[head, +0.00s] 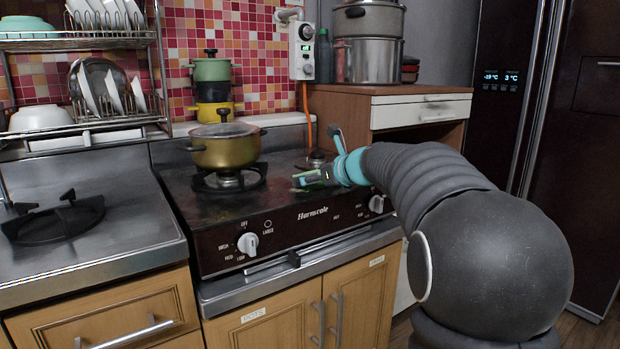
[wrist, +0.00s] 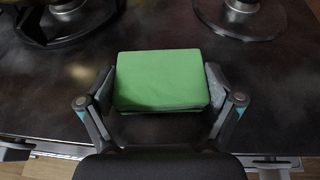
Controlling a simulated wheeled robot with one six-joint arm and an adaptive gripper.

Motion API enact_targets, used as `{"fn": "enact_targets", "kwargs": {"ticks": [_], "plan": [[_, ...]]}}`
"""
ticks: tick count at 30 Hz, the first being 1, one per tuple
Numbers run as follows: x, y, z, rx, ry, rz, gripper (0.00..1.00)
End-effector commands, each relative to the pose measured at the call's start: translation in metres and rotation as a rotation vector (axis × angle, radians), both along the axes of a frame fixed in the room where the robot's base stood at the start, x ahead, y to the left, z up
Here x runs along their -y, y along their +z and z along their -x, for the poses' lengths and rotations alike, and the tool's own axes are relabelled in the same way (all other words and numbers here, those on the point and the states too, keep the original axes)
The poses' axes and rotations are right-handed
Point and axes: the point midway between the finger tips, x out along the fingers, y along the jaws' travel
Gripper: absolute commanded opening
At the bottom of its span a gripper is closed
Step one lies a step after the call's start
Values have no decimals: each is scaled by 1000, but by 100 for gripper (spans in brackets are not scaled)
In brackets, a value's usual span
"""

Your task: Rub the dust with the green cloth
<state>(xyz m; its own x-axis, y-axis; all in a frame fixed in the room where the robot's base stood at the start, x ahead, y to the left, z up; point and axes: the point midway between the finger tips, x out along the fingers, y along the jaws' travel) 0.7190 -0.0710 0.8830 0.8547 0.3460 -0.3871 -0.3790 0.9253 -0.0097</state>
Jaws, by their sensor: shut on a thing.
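The green cloth (wrist: 161,80) is a folded block between the two fingers of my gripper (wrist: 160,88) in the wrist view. My gripper is shut on its left and right sides. In the head view my gripper (head: 322,172) is over the right part of the dark stove top (head: 285,178), near its front edge, and little of the cloth shows. I cannot tell whether the cloth touches the surface. Faint pale smudges that look like dust (wrist: 80,70) show on the dark top left of the cloth in the wrist view.
A brass-coloured pot (head: 226,150) stands on the left burner, with stacked pots (head: 212,88) behind it. The right burner (head: 317,158) is close behind my gripper. Knobs (head: 247,243) line the stove front. A dish rack (head: 85,125) stands at the left.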

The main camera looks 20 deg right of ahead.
Motion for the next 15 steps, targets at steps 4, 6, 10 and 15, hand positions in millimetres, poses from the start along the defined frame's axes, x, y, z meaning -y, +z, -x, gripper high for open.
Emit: {"fn": "enact_targets", "kwargs": {"ticks": [4,6,10,15], "plan": [[11,-3,-3,-7,-4,1,51],[16,-3,-5,-9,-4,-1,51],[26,-3,-8,-7,-4,0,51],[33,-3,-10,-7,-2,0,51]]}}
